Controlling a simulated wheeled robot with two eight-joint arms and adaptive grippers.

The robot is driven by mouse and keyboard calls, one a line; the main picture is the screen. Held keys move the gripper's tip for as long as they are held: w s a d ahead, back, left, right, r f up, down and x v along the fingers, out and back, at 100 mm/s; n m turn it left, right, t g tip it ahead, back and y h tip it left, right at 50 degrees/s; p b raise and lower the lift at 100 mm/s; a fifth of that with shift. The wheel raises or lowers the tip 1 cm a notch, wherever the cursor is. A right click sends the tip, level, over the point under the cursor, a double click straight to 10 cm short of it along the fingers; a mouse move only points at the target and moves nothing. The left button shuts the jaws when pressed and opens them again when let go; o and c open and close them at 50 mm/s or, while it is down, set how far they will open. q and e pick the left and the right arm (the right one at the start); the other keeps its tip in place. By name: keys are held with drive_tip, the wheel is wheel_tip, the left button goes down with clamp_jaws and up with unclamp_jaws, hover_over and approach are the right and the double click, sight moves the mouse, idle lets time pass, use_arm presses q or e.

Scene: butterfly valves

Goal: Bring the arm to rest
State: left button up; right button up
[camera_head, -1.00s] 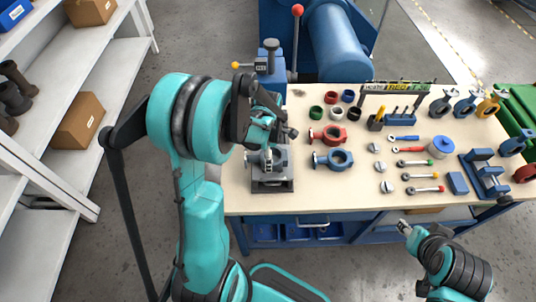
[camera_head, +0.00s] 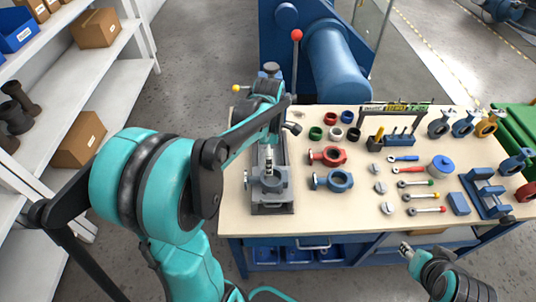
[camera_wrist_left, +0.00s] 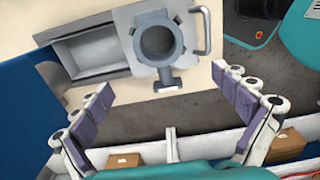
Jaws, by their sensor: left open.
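My left gripper (camera_wrist_left: 167,112) is open and empty in the left wrist view, its purple-padded fingers wide apart. A grey valve body (camera_wrist_left: 157,45) with a round bore sits in a fixture beyond the fingers, apart from them. In the head view the same grey valve body (camera_head: 271,184) sits at the bench's left end, and my left arm (camera_head: 240,137) reaches across just behind it. The left fingers are hard to make out there. My right gripper (camera_head: 407,250) is in front of the bench at lower right, too small to tell its state.
The wooden bench top (camera_head: 345,215) holds red and blue valve bodies, coloured rings, wrenches and screwdrivers to the right. A blue machine (camera_head: 335,65) with a red-knobbed lever stands behind. White shelves (camera_head: 115,85) with cardboard boxes stand at left.

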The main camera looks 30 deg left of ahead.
use_arm(q)
drive_tip(key=shift+r, duration=0.4)
drive_tip(key=s+d+r+m+t, duration=0.1)
drive_tip(key=s+d+m+t, duration=0.2)
drive_tip(key=m, duration=0.9)
drive_tip(key=s+d+r+m+t+b, duration=0.1)
drive_tip(key=s+d+m+t, duration=0.3)
drive_tip(key=s+d+m, duration=0.3)
drive_tip(key=shift+s+d+r+m, duration=0.3)
drive_tip(key=shift+s+m, duration=0.25)
drive_tip(key=shift+m, duration=2.15)
